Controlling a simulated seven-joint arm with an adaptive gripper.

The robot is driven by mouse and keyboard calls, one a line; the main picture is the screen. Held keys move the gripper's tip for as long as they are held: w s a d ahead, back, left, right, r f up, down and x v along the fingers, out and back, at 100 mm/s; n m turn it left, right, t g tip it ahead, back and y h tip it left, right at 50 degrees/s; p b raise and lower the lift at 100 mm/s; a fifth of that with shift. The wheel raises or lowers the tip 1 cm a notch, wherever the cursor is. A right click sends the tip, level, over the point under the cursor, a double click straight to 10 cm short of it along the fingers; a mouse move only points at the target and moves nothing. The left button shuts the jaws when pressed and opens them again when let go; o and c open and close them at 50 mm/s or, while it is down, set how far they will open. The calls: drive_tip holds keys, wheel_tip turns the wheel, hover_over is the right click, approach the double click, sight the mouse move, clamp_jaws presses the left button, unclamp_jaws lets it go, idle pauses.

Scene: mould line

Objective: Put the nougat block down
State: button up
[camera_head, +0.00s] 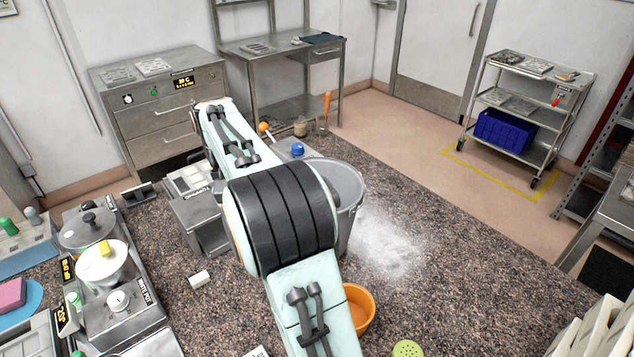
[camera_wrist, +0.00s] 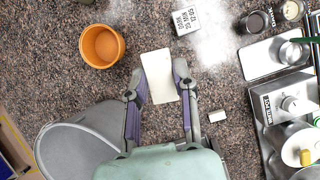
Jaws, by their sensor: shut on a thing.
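The nougat block (camera_wrist: 160,76), a flat cream slab, shows in the wrist view between the fingers of my gripper (camera_wrist: 160,88). The fingers are closed against its two long sides. It is over the speckled countertop (camera_wrist: 215,150); I cannot tell whether it touches the top or hangs above it. In the head view my arm's links fill the middle, and neither the gripper nor the block can be seen.
An orange bowl (camera_head: 358,308) and a grey bucket (camera_head: 349,190) stand near my arm. A small white block (camera_head: 200,278) lies on the counter. A pot (camera_head: 103,268) on a hot plate stands at left. A printed card (camera_wrist: 186,20) lies near the slab. White powder (camera_head: 385,245) covers counter.

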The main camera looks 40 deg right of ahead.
drive_tip(key=w+d+f+m+t+y, duration=0.1)
drive_tip(key=w+d+f+m+t, duration=0.4)
drive_tip(key=d+m, duration=0.6)
drive_tip(key=w+d+m+t+y, duration=0.25)
drive_tip(key=w+d+m, duration=0.45)
drive_tip(key=m, duration=0.8)
drive_tip(key=w+d+f+m+h, duration=0.1)
drive_tip(key=f+m, duration=0.1)
drive_tip(key=f, duration=0.4)
drive_tip(key=w+d+f+m+t+h, duration=0.1)
drive_tip(key=f+m, duration=0.2)
drive_tip(key=f, duration=0.3)
drive_tip(key=w+d+f+m+h, duration=0.1)
drive_tip(key=f+m+h, duration=0.1)
drive_tip(key=f, duration=0.4)
drive_tip(key=shift+d+m, duration=0.25)
drive_tip(key=shift+m, duration=0.45)
drive_tip(key=shift+t, duration=0.25)
drive_tip(key=shift+f, duration=2.15)
drive_tip(key=shift+f, duration=0.1)
drive_tip(key=o, duration=0.9)
